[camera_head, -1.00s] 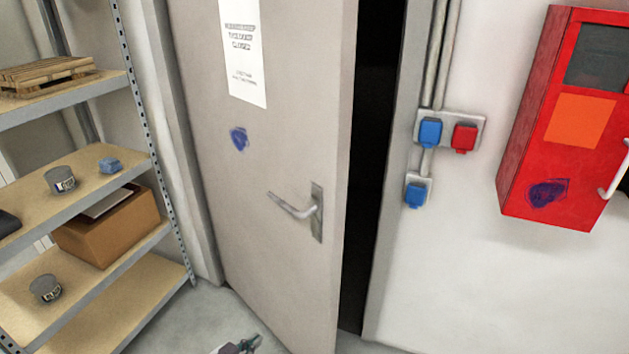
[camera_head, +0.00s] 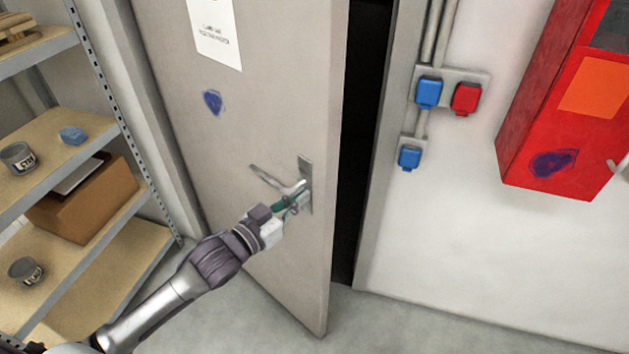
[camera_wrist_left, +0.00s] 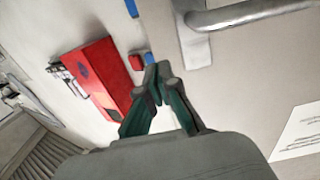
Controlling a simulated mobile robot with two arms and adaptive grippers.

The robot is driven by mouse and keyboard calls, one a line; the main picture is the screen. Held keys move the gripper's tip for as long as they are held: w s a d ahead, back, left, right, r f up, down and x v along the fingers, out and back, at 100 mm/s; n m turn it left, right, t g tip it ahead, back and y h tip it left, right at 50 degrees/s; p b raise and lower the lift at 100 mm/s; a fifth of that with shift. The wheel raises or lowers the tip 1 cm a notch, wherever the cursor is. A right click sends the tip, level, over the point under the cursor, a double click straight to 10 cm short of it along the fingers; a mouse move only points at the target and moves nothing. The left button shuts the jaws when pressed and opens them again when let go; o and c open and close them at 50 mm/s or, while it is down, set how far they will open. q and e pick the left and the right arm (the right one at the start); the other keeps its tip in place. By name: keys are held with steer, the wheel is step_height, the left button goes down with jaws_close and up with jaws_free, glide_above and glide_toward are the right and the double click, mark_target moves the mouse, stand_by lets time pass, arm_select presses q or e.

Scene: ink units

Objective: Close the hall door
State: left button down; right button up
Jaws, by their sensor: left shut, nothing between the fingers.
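The hall door (camera_head: 240,140) is grey, with a paper notice and a blue smudge on it. It stands ajar, with a dark gap (camera_head: 361,150) along its right edge. Its metal lever handle (camera_head: 277,181) is on the right side of the door and also shows at the top of the left wrist view (camera_wrist_left: 250,14). My left gripper (camera_head: 296,204) is shut and empty, just below the handle in the head view; I cannot tell whether it touches the door. It shows in the left wrist view (camera_wrist_left: 156,82) with fingertips together. My right gripper is not in view.
A shelf rack (camera_head: 130,155) with tins and a cardboard box (camera_head: 85,201) stands at the left. Blue and red sockets (camera_head: 466,97) and a red wall cabinet (camera_head: 565,105) are on the wall at the right. The floor (camera_head: 400,325) before the door is clear.

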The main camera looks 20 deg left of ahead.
mark_target(323, 180)
arm_select(q)
steer(key=p+x, duration=0.1)
steer(key=x, duration=0.3)
steer(key=shift+d+r, duration=0.15)
steer(key=shift+w+d, duration=0.2)
steer(key=shift+w, duration=0.25)
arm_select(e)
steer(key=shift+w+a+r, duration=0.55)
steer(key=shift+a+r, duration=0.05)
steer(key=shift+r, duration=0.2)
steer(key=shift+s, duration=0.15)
